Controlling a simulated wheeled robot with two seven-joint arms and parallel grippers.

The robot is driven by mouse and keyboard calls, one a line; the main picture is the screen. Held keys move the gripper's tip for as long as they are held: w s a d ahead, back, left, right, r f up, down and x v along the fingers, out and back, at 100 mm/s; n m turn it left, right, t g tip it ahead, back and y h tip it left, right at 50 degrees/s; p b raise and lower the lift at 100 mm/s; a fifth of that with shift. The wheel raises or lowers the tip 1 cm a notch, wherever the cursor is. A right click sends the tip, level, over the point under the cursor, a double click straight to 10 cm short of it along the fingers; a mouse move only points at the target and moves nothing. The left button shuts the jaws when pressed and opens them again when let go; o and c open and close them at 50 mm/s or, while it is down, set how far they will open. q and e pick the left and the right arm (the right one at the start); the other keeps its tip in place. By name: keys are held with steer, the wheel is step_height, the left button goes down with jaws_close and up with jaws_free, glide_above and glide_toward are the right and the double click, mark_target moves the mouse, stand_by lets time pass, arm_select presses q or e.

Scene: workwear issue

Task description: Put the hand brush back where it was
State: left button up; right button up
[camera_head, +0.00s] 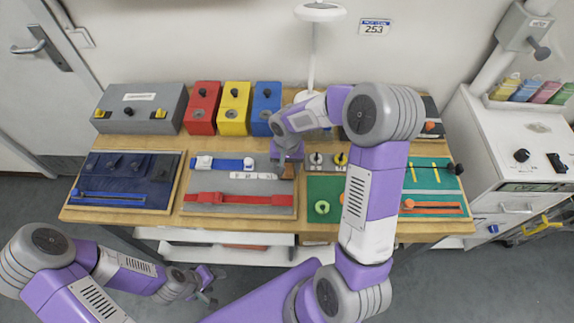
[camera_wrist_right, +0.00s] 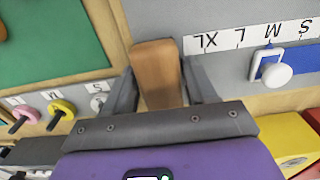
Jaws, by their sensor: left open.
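A brown wooden piece (camera_wrist_right: 157,70), which looks like the hand brush, stands between the fingers of my right gripper (camera_wrist_right: 162,85) in the right wrist view. Both fingers lie close against its sides; its bristles do not show. In the head view, my right gripper (camera_head: 287,160) is low over the right edge of the grey board (camera_head: 240,186), and a bit of the brown piece (camera_head: 289,171) shows beside it. My left gripper (camera_head: 208,285) is open and empty in front of the table, at lower left.
The grey board bears a blue strap, a red strap (camera_head: 235,199) and size labels. A green board (camera_head: 322,187) with coloured rings is close on the right. A blue board (camera_head: 125,178) lies at left. Red, yellow and blue boxes (camera_head: 234,108) stand behind, with a white lamp (camera_head: 319,12).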

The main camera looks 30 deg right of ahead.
mark_target(287, 165)
steer(key=shift+o, duration=1.3)
steer(key=shift+r, duration=0.1)
steer(key=shift+r+p, duration=0.3)
step_height(287, 165, up, 12)
steer(key=p, duration=0.1)
steer(key=shift+f+p, duration=0.2)
steer(key=shift+p, duration=0.2)
